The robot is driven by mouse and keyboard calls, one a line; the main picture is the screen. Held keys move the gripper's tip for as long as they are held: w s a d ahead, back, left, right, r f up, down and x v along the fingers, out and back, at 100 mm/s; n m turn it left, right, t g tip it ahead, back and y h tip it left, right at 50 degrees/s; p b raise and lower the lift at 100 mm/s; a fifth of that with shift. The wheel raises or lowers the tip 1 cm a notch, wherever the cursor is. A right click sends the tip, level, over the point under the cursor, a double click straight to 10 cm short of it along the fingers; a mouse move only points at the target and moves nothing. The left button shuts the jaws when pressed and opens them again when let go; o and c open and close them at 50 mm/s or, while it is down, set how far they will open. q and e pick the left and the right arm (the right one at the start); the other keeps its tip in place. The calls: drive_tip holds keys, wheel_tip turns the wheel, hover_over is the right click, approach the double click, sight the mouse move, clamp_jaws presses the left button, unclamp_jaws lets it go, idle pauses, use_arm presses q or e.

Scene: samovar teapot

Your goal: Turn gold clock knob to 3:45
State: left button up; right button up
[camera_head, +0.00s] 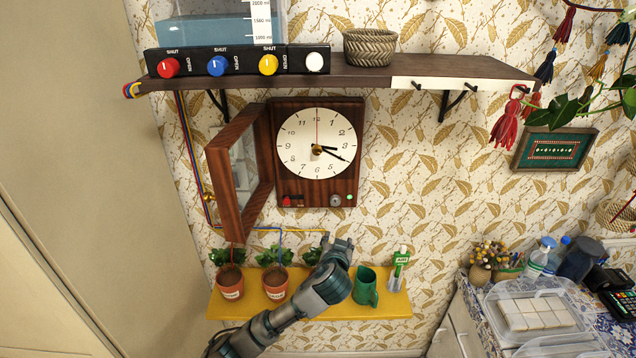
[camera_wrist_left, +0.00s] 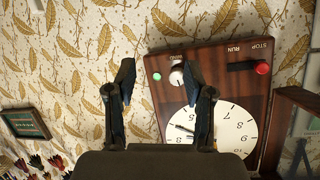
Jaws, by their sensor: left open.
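The wall clock (camera_head: 267,150) has a dark wooden case and a white dial (camera_head: 300,160). Its gold knob (camera_head: 317,149) sits at the dial's centre. The short black hand points near 3, the long one near 4, and a thin red hand points to 12. The glazed door (camera_head: 258,200) hangs open to the left. My left gripper (camera_head: 341,243) is open and empty below the case, apart from the gold knob.
A silver knob (camera_head: 335,200) and red switch (camera_head: 288,200) sit low on the case. A shelf (camera_head: 440,68) with coloured knobs is above. A yellow shelf (camera_head: 330,310) below holds potted plants (camera_head: 231,285) and a green mug (camera_head: 365,288).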

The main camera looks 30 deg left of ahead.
use_arm(q)
drive_tip(key=s+a+r+n+t+y, duration=0.15)
drive_tip(key=s+r, duration=0.25)
drive_tip(key=r, duration=0.6)
drive_tip(key=s+r+n+t+y, duration=0.1)
drive_tip(key=s+r+n+y, duration=0.2)
drive_tip(key=r, duration=0.8)
drive_tip(key=p, duration=0.3)
approach(317, 153)
drive_tip(key=shift+h, duration=0.25)
drive_tip(key=x, duration=0.9)
drive_tip(key=shift+s+a+r, duration=0.1)
drive_tip(key=shift+a+r, duration=0.05)
drive_tip(key=shift+r, duration=0.05)
drive_tip(key=shift+w+a, duration=0.15)
drive_tip(key=shift+w, duration=0.2)
use_arm(e)
drive_tip(key=r, duration=0.3)
drive_tip(key=shift+w+d+r, duration=0.15)
drive_tip(key=shift+w+d, duration=0.1)
drive_tip(key=shift+w, duration=0.15)
use_arm(q)
drive_tip(key=shift+f, duration=0.1)
drive_tip(key=shift+c, duration=0.3)
use_arm(e)
drive_tip(key=shift+d, duration=0.15)
use_arm(q)
clamp_jaws()
use_arm(e)
drive_tip(key=shift+d, duration=0.15)
